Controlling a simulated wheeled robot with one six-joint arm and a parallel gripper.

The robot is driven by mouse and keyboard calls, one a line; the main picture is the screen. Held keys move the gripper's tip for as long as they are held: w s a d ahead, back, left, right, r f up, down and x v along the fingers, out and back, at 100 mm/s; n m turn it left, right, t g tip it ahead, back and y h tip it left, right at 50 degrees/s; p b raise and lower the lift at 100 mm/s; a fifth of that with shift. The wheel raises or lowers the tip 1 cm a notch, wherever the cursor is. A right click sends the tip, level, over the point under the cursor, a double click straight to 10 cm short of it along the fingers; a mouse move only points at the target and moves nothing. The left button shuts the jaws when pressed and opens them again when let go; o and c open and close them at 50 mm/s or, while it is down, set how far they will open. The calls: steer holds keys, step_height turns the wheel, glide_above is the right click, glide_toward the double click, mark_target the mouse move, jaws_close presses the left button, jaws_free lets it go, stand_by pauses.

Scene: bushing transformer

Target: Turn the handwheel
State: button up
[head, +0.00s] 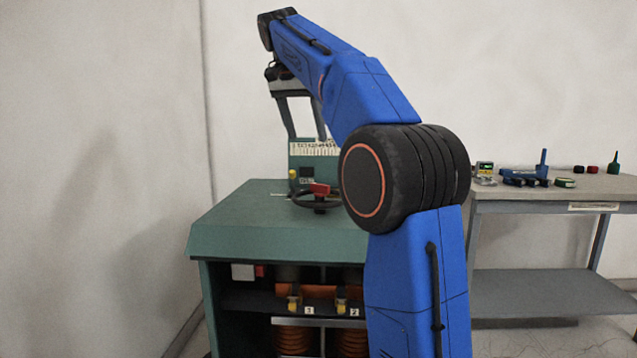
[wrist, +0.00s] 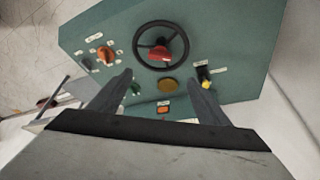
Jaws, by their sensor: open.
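The handwheel (head: 317,203) is a dark ring with a red centre piece, on top of the green cabinet (head: 240,212). In the wrist view the handwheel (wrist: 160,46) shows whole, with dark spokes and the red piece over its middle. My gripper (head: 307,134) hangs above and behind the wheel in the head view, apart from it. In the wrist view my gripper (wrist: 165,77) has its two grey fingers spread wide and empty. The fingertips lie below the wheel in that picture, to either side of it. My arm's elbow hides the cabinet's right part in the head view.
The panel carries an orange knob (wrist: 105,53), a yellow disc (wrist: 169,85), a green knob (wrist: 136,88) and a yellow-tipped switch (wrist: 204,76). An upright box (head: 307,174) stands behind the wheel. A grey bench (head: 540,198) with small tools is at right.

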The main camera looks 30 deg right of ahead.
mark_target(319, 185)
steer(key=x, duration=1.6)
steer(key=shift+f, duration=0.4)
steer(key=c, duration=1.5)
